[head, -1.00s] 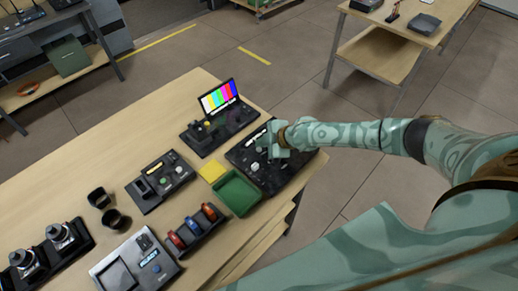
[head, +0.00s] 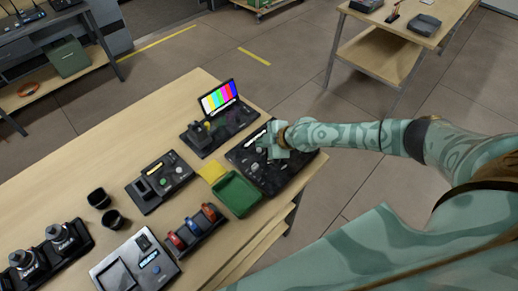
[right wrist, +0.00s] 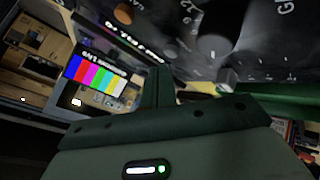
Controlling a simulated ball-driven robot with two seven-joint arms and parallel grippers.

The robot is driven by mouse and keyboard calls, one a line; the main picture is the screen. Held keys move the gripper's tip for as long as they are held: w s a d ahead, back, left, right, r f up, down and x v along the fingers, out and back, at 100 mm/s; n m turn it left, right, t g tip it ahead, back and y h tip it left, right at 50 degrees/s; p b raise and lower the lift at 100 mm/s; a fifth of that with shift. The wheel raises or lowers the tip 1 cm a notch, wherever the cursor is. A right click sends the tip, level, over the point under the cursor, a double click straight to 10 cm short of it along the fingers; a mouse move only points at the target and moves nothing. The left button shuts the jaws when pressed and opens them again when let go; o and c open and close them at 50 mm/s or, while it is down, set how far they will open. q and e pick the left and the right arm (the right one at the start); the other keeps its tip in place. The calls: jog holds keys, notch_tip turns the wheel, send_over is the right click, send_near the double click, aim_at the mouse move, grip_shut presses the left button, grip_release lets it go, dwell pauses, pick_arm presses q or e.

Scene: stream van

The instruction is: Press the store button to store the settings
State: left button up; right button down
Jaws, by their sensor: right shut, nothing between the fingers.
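A black control panel (head: 262,176) lies flat at the table's right end. It has several knobs and small buttons. My right gripper (head: 272,152) is over the panel's far part, fingers pointing down, shut and empty. It hides part of the panel. In the right wrist view the panel's face (right wrist: 265,30) is close, with a large dark knob (right wrist: 214,46), an orange-brown knob (right wrist: 123,13) and white lettering. I cannot tell which control is the store button, nor whether a fingertip touches the panel. My left gripper is out of view.
A green tray (head: 257,200) and a yellow pad (head: 212,171) lie just left of the panel. A colour-bar screen (head: 219,97) stands behind, also in the right wrist view (right wrist: 95,78). Other consoles, black cups (head: 113,219) and a rack of coloured rolls (head: 204,238) fill the left side.

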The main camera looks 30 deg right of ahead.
jog(key=shift+f, duration=0.1)
dwell(0.6)
jog(key=shift+f+b, duration=0.3)
jog(key=shift+b, duration=0.15)
jog(key=shift+f+b, duration=0.4)
dwell(0.5)
jog(key=shift+r, duration=0.1)
jog(key=shift+r+p, duration=0.65)
jog(key=shift+r, duration=0.1)
notch_tip(320, 180, up, 5)
jog(key=p, duration=0.4)
dwell(0.4)
